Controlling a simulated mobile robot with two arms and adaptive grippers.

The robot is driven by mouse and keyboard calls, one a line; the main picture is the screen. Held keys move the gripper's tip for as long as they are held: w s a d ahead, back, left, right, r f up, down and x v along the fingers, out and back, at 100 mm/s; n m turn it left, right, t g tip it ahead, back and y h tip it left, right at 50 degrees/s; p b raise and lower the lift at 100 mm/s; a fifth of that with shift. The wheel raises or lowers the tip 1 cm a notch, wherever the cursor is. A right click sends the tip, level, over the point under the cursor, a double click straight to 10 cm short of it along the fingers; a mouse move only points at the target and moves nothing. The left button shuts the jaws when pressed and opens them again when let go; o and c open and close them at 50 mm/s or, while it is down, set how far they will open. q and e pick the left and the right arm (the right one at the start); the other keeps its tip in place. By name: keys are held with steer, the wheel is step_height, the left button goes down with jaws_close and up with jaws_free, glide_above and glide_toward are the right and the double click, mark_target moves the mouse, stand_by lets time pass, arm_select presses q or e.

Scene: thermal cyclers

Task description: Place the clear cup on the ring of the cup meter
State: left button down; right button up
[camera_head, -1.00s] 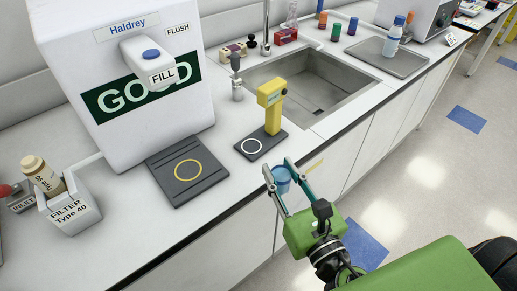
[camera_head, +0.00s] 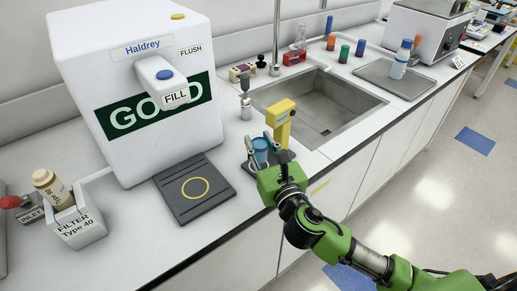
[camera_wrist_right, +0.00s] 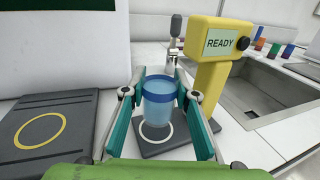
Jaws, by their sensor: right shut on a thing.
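The clear cup, tinted blue (camera_head: 261,147), is upright between the fingers of my right gripper (camera_head: 262,143). In the right wrist view, the cup (camera_wrist_right: 158,103) sits between the two teal-padded fingers, which are shut on it. The yellow cup meter (camera_head: 279,122) stands just behind and to the right; its screen reads READY in the right wrist view (camera_wrist_right: 220,43). The meter's white ring (camera_wrist_right: 157,141) shows around and below the cup's bottom on the dark base plate. Whether the cup touches the plate I cannot tell. My left gripper is not in view.
A white Haldrey dispenser (camera_head: 140,85) with a dark tray and yellow ring (camera_head: 195,188) stands to the left. The sink (camera_head: 320,105) lies behind and right of the meter. A dispensing tap (camera_head: 245,100) stands behind the meter. The counter's front edge runs beneath my right arm.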

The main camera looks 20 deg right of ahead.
mark_target(262, 159)
steer(key=shift+w+f+b, duration=0.15)
steer(key=shift+w+f, duration=0.05)
steer(key=shift+f, duration=0.65)
steer(key=shift+w+f+b, duration=0.15)
steer(key=shift+w+f, duration=0.05)
steer(key=shift+f, duration=0.65)
steer(key=shift+f, duration=0.15)
steer(key=o, duration=1)
steer(key=s, duration=0.3)
steer(key=s+b, duration=0.1)
steer(key=s, duration=0.7)
steer(key=shift+d+b, duration=0.25)
steer(key=shift+b, duration=0.15)
steer(key=shift+s, duration=0.5)
steer(key=shift+s, duration=0.1)
